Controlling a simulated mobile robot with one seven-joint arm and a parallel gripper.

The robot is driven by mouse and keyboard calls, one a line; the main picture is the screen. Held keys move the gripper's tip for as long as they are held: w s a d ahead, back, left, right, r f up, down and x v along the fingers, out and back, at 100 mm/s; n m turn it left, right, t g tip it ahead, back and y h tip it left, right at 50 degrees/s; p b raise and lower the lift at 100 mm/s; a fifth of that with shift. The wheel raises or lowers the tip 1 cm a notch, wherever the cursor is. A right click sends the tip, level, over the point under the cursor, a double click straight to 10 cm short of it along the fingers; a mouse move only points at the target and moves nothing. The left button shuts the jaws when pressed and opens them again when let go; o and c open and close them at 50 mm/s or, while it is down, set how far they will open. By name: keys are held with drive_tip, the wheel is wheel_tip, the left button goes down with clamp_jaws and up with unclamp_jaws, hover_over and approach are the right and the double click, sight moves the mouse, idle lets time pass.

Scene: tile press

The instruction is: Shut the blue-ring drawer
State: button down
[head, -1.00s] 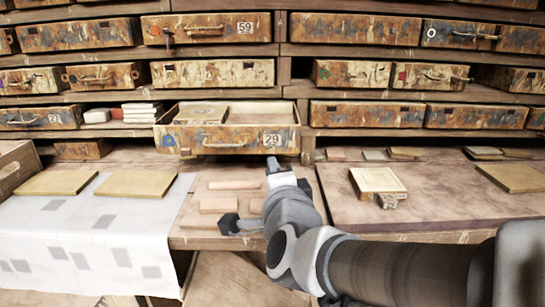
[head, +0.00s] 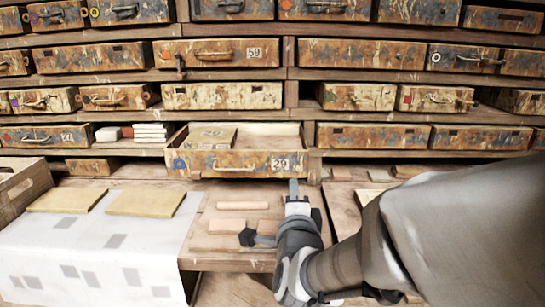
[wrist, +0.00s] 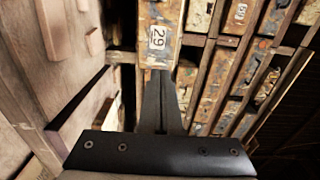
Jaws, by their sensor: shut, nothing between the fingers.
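My gripper (head: 293,189) is shut and empty, just below and in front of the drawer's right end. In the wrist view the shut fingers (wrist: 158,82) point at the drawer front (wrist: 160,45) by the 29 label. I cannot tell whether the fingertips touch it.
Several tiles and blocks (head: 243,205) lie on the bench under the drawer. Two tan slabs (head: 146,202) rest on a white patterned cloth (head: 60,240) at the left. Other drawers (head: 373,136) line the wall, level with and above this one.

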sight(290, 163)
drive_tip(key=w+p, duration=0.1)
drive_tip(key=w, duration=0.9)
drive_tip(key=shift+d+p, duration=0.15)
drive_tip(key=shift+p, duration=0.15)
drive_tip(key=shift+f, duration=0.1)
